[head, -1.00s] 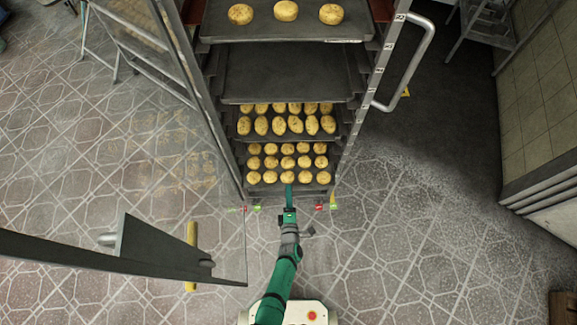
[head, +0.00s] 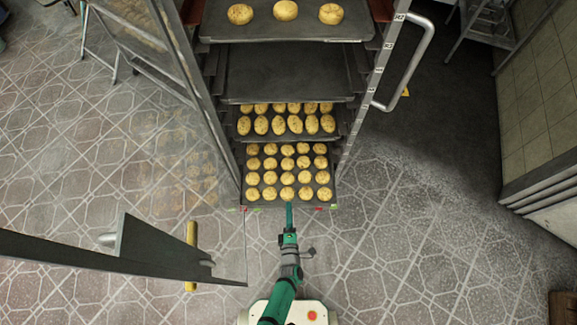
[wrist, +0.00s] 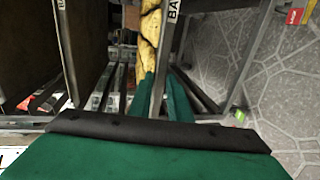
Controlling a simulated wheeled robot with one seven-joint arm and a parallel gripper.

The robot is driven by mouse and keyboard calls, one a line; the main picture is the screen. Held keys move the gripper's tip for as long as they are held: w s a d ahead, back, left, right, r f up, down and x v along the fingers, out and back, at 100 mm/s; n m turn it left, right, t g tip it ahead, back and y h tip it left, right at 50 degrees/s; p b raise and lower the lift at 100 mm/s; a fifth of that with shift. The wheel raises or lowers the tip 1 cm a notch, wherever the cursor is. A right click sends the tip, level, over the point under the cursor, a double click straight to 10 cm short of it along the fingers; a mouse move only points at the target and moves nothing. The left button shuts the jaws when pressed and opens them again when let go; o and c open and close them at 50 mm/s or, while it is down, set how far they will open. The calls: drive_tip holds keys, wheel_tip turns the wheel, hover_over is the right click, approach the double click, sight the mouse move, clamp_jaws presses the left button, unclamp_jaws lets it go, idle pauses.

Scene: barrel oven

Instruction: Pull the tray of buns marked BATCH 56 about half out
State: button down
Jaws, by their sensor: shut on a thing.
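The tray of round golden buns (head: 262,204) is the lowest tray I can make out in the rack in the head view, and it sticks out past the rack front. My gripper (head: 289,206) is at the middle of its front edge. In the wrist view my green fingers (wrist: 159,98) are shut on the tray's front rim (wrist: 158,75), one on each side. A label starting "BA" (wrist: 172,10) shows on this rim, cut off, so its number cannot be read. Some buns show behind the rim.
Above are a tray of longer buns (head: 242,128), an empty dark tray (head: 288,75) and a top tray with three buns (head: 286,34). A glass door (head: 100,262) stands open at left. A curved handle (head: 412,70) is at right.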

drive_tip(key=s, duration=0.8)
drive_tip(key=shift+d, duration=0.15)
drive_tip(key=shift+s+d+r, duration=0.1)
idle(0.4)
drive_tip(key=c, duration=1.9)
unclamp_jaws()
drive_tip(key=shift+s, duration=0.1)
drive_tip(key=shift+s, duration=3.9)
drive_tip(key=shift+s, duration=0.1)
